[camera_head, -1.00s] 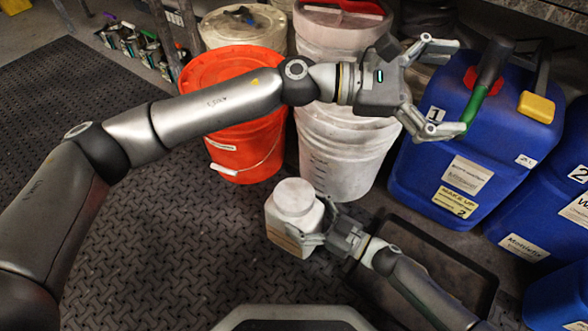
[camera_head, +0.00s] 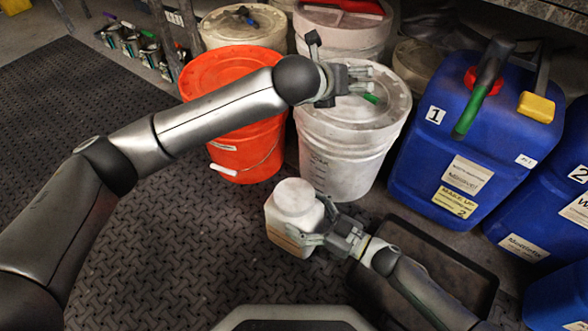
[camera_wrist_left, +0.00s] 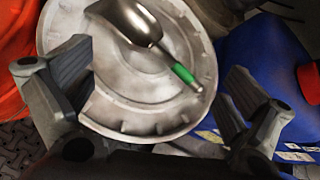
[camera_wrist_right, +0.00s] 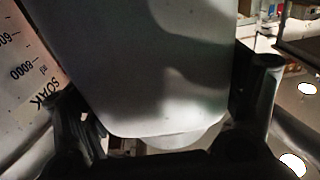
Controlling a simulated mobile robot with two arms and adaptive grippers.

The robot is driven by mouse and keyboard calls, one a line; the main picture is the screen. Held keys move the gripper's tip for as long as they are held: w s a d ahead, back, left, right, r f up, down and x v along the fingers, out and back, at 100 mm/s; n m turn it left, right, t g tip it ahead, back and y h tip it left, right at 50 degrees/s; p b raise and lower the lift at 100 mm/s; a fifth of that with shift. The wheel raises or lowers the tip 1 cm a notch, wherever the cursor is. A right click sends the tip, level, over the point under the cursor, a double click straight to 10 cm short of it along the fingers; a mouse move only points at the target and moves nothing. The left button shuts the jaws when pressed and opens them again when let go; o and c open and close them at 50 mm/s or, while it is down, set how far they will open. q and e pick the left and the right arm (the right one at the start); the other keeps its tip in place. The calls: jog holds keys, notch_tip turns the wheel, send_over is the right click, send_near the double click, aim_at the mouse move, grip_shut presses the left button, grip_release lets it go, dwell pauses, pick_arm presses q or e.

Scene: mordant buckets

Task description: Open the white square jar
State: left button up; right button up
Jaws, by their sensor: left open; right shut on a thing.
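The white square jar (camera_head: 285,225) is upright, with its round white lid (camera_head: 294,196) on top. My right gripper (camera_head: 316,228) is shut on the jar's body from the right side, below the lid. The jar's pale wall also fills the middle of the right wrist view (camera_wrist_right: 165,65), between the fingers. I cannot tell whether the jar touches the floor. My left gripper (camera_head: 362,80) is open and empty, above the lid of a white bucket (camera_head: 335,150). In the left wrist view its fingers (camera_wrist_left: 160,100) are wide apart, with that bucket lid beyond them.
A metal scoop (camera_wrist_left: 135,20) with a green handle lies on the white bucket lid. An orange bucket (camera_head: 240,145) stands to its left, blue jugs (camera_head: 450,140) to its right. A black tray (camera_head: 475,280) lies near my right arm.

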pick_arm(q)
jog(key=s+a+f+g+y, duration=0.1)
jog(key=s+f, duration=0.1)
jog(key=s+a+f+g+y, duration=0.1)
jog(key=s+a+f+g, duration=0.1)
jog(key=f, duration=0.1)
jog(key=s+a+f+g+y, duration=0.1)
jog(key=s+f+g, duration=0.1)
jog(key=shift+s+a+f, duration=0.2)
jog(key=shift+a+f, duration=0.05)
jog(key=shift+f, duration=0.1)
jog(key=g+y, duration=0.3)
jog(key=g, duration=0.2)
send_over(294, 194)
notch_tip(294, 194, down, 3)
jog(key=shift+f+m, duration=0.15)
jog(key=shift+m, duration=0.25)
jog(key=shift+f, duration=3.85)
